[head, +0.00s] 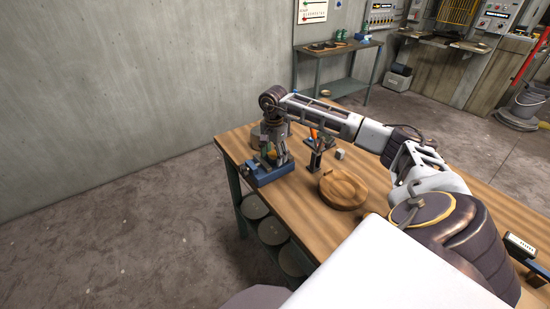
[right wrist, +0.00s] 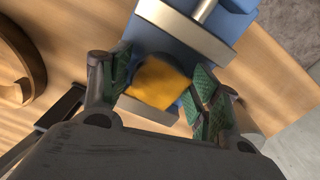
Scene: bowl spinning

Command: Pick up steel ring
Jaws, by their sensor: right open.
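My right gripper (head: 273,158) points down over the blue vise (head: 268,174) at the table's far left corner. In the right wrist view its green-padded fingers (right wrist: 162,84) are open, one on each side of an orange-yellow piece (right wrist: 158,83). That piece sits against the blue vise (right wrist: 185,35). I cannot tell whether the fingers touch it. I cannot make out a steel ring for certain in either view; the gripper hides part of the vise. My left gripper is not in view.
A round wooden piece (head: 343,189) lies on the wooden table (head: 305,204), right of the vise. A dark stand (head: 314,158) with orange-handled tools and a small pale block (head: 340,154) are nearby. A grey round item (head: 256,136) stands behind the gripper.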

